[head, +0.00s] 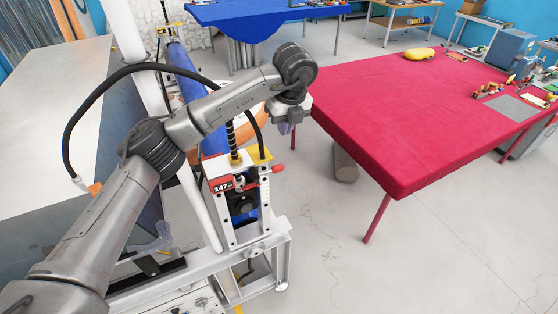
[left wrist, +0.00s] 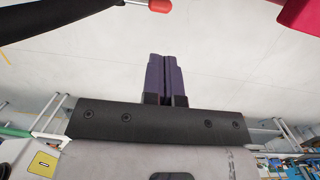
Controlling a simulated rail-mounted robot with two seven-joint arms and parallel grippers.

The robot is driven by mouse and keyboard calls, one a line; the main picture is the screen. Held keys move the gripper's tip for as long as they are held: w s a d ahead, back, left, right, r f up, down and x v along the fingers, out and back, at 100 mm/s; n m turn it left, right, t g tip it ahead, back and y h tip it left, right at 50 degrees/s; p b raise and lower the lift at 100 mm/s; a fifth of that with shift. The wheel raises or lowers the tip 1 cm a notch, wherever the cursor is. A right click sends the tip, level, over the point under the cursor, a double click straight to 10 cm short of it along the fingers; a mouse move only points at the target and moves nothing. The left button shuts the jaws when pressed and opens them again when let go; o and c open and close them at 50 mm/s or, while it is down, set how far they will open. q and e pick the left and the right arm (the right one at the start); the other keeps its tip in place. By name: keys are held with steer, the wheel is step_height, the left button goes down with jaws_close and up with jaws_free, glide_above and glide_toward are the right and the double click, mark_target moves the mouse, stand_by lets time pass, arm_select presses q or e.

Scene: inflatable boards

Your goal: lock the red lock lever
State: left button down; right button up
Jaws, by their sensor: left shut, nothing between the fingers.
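The lock lever's red knob (head: 278,168) sticks out to the right from the top of the white machine frame in the head view. In the left wrist view a red-tipped lever (left wrist: 160,6) shows at the top edge, its tip pointing right and its other end cut off. My left gripper (head: 286,128) hangs above the red knob, apart from it. In the left wrist view its purple fingers (left wrist: 167,75) are together with nothing between them, and a gap separates them from the lever. My right gripper is not in view.
A red-covered table (head: 400,110) stands to the right, with a grey cylinder (head: 345,165) beneath. The floor between is mostly clear.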

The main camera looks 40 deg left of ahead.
arm_select(q)
steer(key=shift+f, duration=0.15)
stand_by(0.3)
steer(key=p, duration=0.4)
glide_toward(279, 166)
steer(key=f, duration=0.3)
steer(key=a+f, duration=0.1)
steer(key=f, duration=0.3)
steer(key=shift+a, duration=0.2)
steer(key=shift+f, duration=0.25)
steer(key=shift+w+a+b, duration=0.1)
steer(key=shift+b, duration=0.2)
